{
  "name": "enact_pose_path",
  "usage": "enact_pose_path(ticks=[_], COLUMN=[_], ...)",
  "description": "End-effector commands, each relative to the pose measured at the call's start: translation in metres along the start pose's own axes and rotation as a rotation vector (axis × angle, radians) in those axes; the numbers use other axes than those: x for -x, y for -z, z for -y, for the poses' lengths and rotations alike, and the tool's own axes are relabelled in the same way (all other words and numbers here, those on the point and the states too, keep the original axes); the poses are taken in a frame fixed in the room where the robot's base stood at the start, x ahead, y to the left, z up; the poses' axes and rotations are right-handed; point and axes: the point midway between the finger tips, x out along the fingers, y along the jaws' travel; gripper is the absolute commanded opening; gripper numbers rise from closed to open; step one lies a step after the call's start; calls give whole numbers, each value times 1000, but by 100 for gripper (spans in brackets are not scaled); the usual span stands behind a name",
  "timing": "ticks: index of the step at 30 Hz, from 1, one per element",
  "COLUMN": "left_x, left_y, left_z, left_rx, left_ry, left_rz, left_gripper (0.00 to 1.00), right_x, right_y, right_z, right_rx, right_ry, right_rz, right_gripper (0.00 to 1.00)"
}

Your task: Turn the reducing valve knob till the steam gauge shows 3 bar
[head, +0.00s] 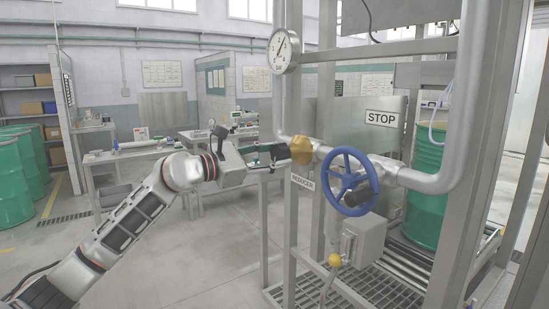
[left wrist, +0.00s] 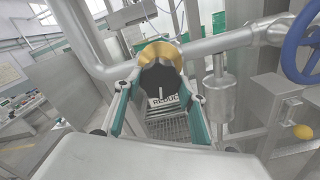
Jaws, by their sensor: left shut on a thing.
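The reducing valve has a brass body (head: 301,151) on the pipe above a plate marked REDUCER (head: 302,182). In the left wrist view its black knob (left wrist: 160,80) has a white mark at the lower middle and sits in front of the brass body (left wrist: 162,52). My left gripper (head: 279,153) is shut on the knob, with a green-edged finger on each side of it. The round steam gauge (head: 284,50) is above on the upright pipe. Its needle shows, but the figures are too small to read. My right gripper is not in view.
A blue handwheel (head: 349,182) stands close to the right of the valve. A grey box (head: 363,241) and a yellow knob (head: 335,260) are below. Frame posts surround the pipework. A STOP sign (head: 381,118) and green drum (head: 427,190) are behind.

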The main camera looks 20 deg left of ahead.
Motion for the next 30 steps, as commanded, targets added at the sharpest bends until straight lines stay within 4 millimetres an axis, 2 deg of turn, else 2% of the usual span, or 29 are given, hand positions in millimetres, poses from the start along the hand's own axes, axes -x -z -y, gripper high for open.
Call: enact_pose_path(ticks=[13, 30], left_x=[0, 0], left_y=[2, 1], left_z=[0, 0], left_rx=[-249, -292], left_ry=[1, 2], left_rz=[-2, -1], left_gripper=[19, 19], right_x=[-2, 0], right_y=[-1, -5], right_z=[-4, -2], right_rx=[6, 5], right_ry=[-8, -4], right_rz=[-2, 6], right_gripper=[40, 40])
